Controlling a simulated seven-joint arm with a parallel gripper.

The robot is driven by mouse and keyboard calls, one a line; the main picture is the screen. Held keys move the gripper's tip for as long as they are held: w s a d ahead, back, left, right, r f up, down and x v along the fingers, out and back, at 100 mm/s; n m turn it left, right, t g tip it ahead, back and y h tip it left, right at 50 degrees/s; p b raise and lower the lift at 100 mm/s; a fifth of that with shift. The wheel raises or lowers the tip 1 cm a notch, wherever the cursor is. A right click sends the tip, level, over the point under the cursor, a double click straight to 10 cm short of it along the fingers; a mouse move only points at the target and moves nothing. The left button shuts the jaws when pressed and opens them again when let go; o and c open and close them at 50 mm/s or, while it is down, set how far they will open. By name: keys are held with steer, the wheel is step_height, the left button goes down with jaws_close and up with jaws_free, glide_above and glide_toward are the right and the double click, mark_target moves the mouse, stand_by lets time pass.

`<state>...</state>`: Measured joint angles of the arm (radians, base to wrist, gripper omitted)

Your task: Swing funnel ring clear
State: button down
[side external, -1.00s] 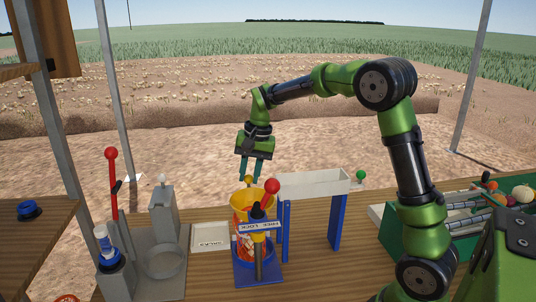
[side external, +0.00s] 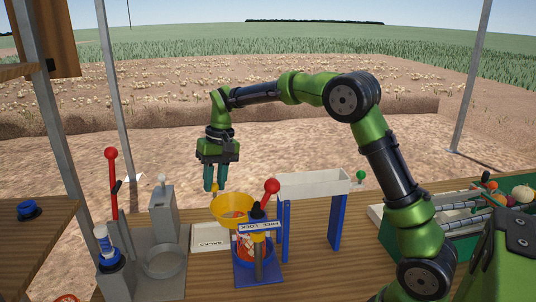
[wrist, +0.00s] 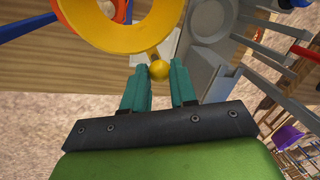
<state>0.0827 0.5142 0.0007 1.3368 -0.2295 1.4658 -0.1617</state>
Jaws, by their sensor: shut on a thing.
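The yellow funnel ring (side external: 233,214) sits above and to the left of the blue stand (side external: 258,277) labelled "FREE LOCK" in the side view. Its broad yellow rim (wrist: 128,38) fills the upper left of the wrist view. A yellow ball knob (wrist: 159,70) projects from the rim between my fingertips. An orange-red container (side external: 246,247) stands in the blue stand below the ring, partly hidden by the post and sign. A red-knobbed lever (side external: 271,187) rises beside it.
A pale chute on blue legs (side external: 313,184) stands right of the stand. A flat white tray (side external: 210,237) lies to the left. Farther left are a grey fixture (side external: 162,262) and a tall red lever (side external: 112,185). A green crate of vegetables (side external: 509,193) is at right.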

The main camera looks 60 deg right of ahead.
steer(key=s+a+n+g, duration=0.1)
steer(key=s+a+n, duration=0.2)
steer(key=a+n, duration=0.7)
steer(key=shift+s+a+n+g, duration=0.2)
steer(key=shift+a+n+g, duration=0.15)
steer(key=shift+a, duration=1.85)
steer(key=shift+r, duration=0.1)
steer(key=c, duration=1.1)
jaws_free()
steer(key=shift+a, duration=0.1)
steer(key=shift+o, duration=0.9)
step_height(320, 180, up, 12)
steer(key=w+d, duration=0.1)
steer(key=d, duration=0.1)
steer(key=shift+d, duration=0.1)
